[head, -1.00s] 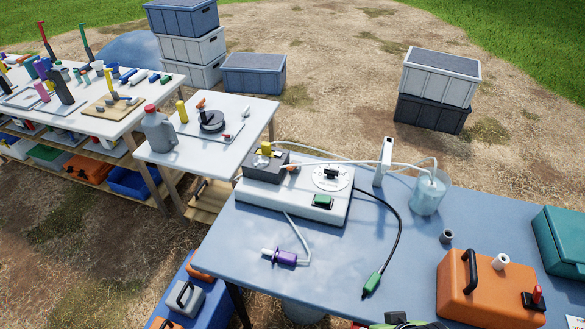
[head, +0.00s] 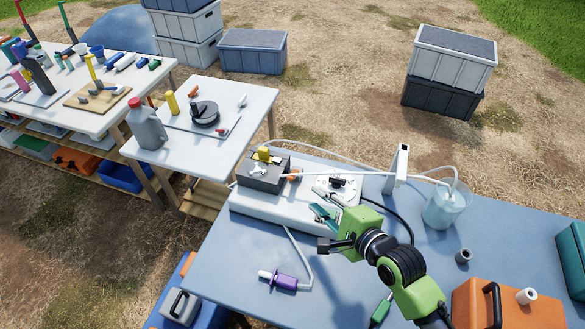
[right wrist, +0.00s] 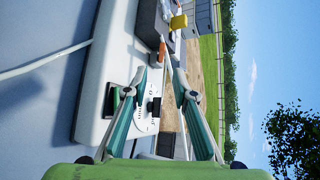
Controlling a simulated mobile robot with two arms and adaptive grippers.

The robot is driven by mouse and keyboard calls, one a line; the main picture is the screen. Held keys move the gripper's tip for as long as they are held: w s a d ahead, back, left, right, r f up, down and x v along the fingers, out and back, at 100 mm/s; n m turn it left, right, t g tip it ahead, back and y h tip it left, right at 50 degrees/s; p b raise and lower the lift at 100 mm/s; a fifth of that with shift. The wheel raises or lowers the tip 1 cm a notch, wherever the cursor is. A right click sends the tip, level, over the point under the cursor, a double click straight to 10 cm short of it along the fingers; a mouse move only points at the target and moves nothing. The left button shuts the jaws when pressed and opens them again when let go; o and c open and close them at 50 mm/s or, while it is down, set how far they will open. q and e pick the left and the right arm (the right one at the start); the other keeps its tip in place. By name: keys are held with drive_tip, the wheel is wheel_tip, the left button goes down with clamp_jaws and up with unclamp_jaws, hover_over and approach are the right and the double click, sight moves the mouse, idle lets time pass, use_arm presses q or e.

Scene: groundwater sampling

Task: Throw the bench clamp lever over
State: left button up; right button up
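No lever can be named for certain as the bench clamp's. On the blue bench, a dark pump block (head: 262,174) carries a yellow knob (head: 264,154) and a short orange lever-like piece (head: 295,173) at its right side. My right gripper (head: 318,201) is open and empty over the white pump unit (head: 255,205), its fingers pointing toward the block. In the right wrist view, the orange piece (right wrist: 162,50) shows just beyond the two teal fingers (right wrist: 154,66); I see no grip on it. My left gripper is not in view.
A clear beaker (head: 446,207) with tubing and a white upright post (head: 396,168) stand right of the unit. A purple-bodied fitting (head: 283,281) lies in front. An orange case (head: 508,305) is at lower right. A side table (head: 235,100) stands behind left.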

sight(294, 179)
drive_tip(key=shift+w+a+r, duration=0.1)
drive_tip(key=shift+w+a, duration=0.1)
drive_tip(key=shift+w, duration=0.2)
drive_tip(key=x, duration=0.4)
drive_tip(key=shift+s, duration=0.1)
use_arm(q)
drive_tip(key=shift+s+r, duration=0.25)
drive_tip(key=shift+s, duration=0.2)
use_arm(e)
drive_tip(key=x, duration=0.9)
clamp_jaws()
